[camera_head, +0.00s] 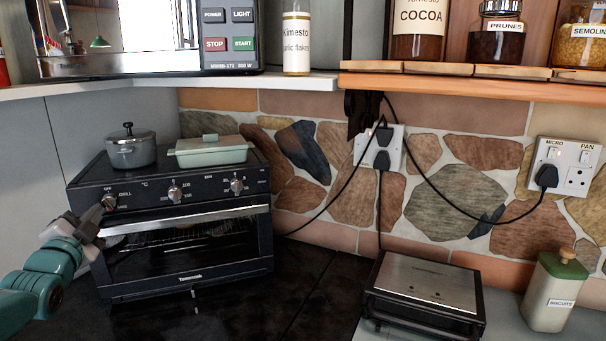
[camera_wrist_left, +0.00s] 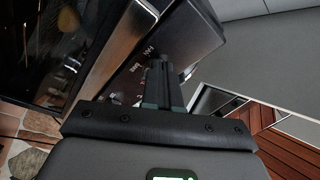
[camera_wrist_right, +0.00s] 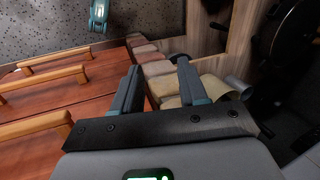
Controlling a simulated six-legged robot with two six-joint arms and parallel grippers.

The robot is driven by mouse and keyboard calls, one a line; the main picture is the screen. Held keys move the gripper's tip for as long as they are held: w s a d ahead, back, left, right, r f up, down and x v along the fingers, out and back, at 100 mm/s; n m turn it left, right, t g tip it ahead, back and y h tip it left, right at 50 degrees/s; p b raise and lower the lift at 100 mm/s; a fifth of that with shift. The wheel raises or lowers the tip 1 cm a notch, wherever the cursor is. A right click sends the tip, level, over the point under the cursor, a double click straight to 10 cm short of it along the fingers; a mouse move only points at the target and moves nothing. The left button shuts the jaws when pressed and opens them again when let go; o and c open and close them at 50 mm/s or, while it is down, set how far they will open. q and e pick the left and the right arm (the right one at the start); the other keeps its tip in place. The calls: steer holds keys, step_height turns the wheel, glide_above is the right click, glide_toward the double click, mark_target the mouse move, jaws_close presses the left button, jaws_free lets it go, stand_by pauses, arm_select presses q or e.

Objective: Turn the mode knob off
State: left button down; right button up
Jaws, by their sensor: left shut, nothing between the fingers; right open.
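The black mini oven (camera_head: 190,250) stands at the left with three silver knobs on its front panel. The left knob (camera_head: 109,202), beside the word GRILL, is the likely mode knob; its setting is too small to read. The middle knob (camera_head: 174,193) and right knob (camera_head: 237,186) are clear. My left gripper (camera_head: 98,220) is shut and empty, right by the left knob; I cannot tell whether it touches. In the left wrist view its closed fingers (camera_wrist_left: 161,65) point at the oven panel (camera_wrist_left: 185,35), hiding part of it. My right gripper (camera_wrist_right: 158,72) is open and empty.
A grey pot (camera_head: 130,148) and a pale green dish (camera_head: 212,150) sit on the oven. A microwave (camera_head: 150,65) is on the shelf above. A grill press (camera_head: 425,290) and biscuit jar (camera_head: 552,290) stand to the right. Wooden drawers (camera_wrist_right: 60,95) are below my right gripper.

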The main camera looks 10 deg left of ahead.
arm_select(q)
steer(key=shift+s+a+f+b, duration=0.1)
steer(key=shift+s+f+b, duration=0.35)
steer(key=shift+b, duration=1.45)
steer(key=shift+s+b, duration=0.1)
steer(key=shift+b, duration=0.3)
steer(key=b+v, duration=0.2)
steer(key=v, duration=0.1)
steer(key=b+v, duration=0.2)
steer(key=v, duration=0.1)
steer(key=shift+d+r+b, duration=0.15)
steer(key=shift+d+b, duration=0.05)
steer(key=shift+b, duration=0.15)
